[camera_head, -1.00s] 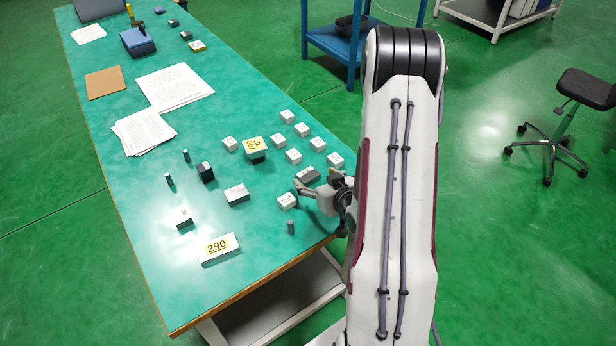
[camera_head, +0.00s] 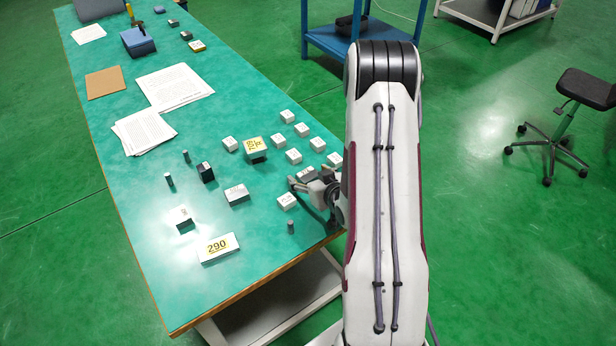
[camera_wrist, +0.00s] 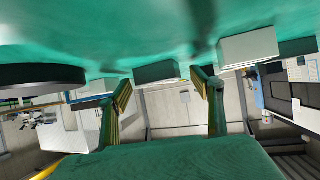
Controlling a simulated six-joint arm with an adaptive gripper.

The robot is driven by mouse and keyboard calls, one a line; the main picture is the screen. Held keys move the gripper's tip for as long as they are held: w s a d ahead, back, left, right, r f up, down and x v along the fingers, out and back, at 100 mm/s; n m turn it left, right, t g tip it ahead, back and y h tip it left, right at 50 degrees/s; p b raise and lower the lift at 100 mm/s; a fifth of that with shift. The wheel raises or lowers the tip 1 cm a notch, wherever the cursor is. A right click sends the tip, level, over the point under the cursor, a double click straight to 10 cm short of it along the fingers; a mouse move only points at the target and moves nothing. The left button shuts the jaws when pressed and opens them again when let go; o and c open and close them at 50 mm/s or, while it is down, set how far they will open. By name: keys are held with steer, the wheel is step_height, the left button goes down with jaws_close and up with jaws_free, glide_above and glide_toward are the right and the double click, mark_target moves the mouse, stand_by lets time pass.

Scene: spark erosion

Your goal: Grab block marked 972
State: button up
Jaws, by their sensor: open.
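No marking 972 can be read in these frames, so I cannot tell which block carries it. In the head view my gripper (camera_head: 305,188) is low over the right edge of the green table, among small blocks. A dark grey block (camera_head: 307,174) is just behind it, partly hidden, and a small white-topped block (camera_head: 287,201) is close in front. In the wrist view my gripper (camera_wrist: 163,88) is open, its fingers apart with nothing held. A grey block (camera_wrist: 156,72) shows beyond the gap between the fingertips, and a larger pale block (camera_wrist: 248,48) is to the right.
The green table (camera_head: 130,210) also holds a block marked 290 (camera_head: 219,248), a yellow-labelled block (camera_head: 255,150), a grey block (camera_head: 237,194), several white-topped blocks and small dark pins. Papers (camera_head: 143,131) lie farther back. The table's left front is mostly clear.

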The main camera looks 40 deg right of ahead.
mark_target(310, 178)
steer(key=c, duration=1.8)
steer(key=shift+r, duration=0.1)
steer(key=shift+r, duration=0.15)
steer(key=shift+r, duration=4.85)
